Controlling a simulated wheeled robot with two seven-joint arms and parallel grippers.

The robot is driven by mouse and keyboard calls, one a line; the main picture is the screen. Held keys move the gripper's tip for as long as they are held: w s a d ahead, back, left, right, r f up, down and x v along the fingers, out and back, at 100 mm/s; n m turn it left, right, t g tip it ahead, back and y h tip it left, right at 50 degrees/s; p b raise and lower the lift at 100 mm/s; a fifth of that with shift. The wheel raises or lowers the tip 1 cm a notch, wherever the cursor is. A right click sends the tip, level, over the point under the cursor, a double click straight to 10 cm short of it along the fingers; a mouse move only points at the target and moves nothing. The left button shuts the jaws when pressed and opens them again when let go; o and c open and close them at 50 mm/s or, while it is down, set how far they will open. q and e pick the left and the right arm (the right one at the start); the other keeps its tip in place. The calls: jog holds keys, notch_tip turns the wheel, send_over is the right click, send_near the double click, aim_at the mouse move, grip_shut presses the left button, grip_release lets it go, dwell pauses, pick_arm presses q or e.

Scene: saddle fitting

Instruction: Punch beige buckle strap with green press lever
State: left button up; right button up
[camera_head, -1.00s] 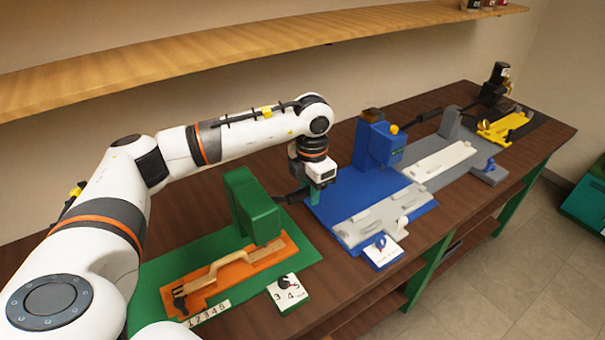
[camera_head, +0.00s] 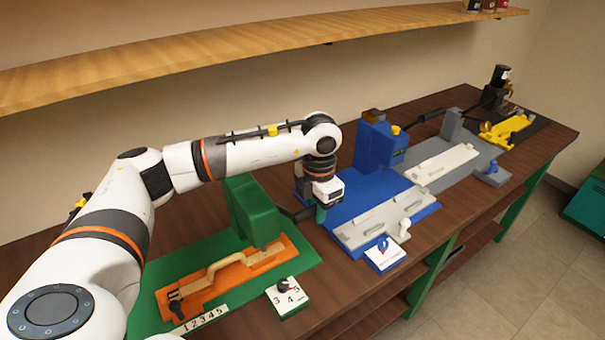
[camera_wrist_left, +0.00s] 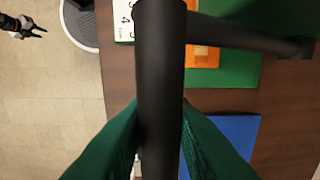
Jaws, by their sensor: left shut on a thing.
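The beige buckle strap (camera_head: 225,265) lies on an orange bed (camera_head: 207,290), its dark buckle (camera_head: 175,301) at the near left end. The green press (camera_head: 252,208) stands over the strap's far right end and hides the punching spot. Its dark lever (camera_head: 296,214) reaches out to the right. My left gripper (camera_head: 320,213) is at the lever's outer end. In the left wrist view its green fingers (camera_wrist_left: 160,145) are shut on the black lever bar (camera_wrist_left: 160,70). My right gripper (camera_wrist_left: 36,31) shows small at the top left of that view, fingers apart and empty, away from the bench.
A number dial (camera_head: 288,297) and a number strip (camera_head: 201,319) sit at the front of the green mat (camera_head: 147,310). A blue press (camera_head: 377,145) and grey and yellow stations stand to the right. A wooden shelf (camera_head: 230,45) runs above the bench.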

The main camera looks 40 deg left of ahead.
pick_arm(q)
notch_tip(320, 180, down, 6)
jog(key=d+b, duration=0.1)
jog(key=b, duration=0.3)
jog(key=shift+s+d, duration=0.4)
jog(key=shift+s, duration=0.05)
jog(key=f+b, duration=0.1)
jog(key=f, duration=0.1)
jog(key=f+b, duration=0.1)
jog(key=b, duration=0.1)
jog(key=shift+s+d+f, duration=0.1)
jog(key=shift+d+f, duration=0.1)
jog(key=shift+f, duration=0.15)
dwell(0.4)
dwell(0.5)
jog(key=shift+w+a+r+p, duration=0.15)
jog(key=shift+r+p, duration=0.15)
jog(key=shift+r, duration=0.6)
jog(key=shift+w+d+r+p, duration=0.1)
jog(key=shift+r+p, duration=0.2)
jog(key=shift+r, duration=0.55)
jog(key=shift+a+r, duration=0.1)
jog(key=shift+r, duration=0.05)
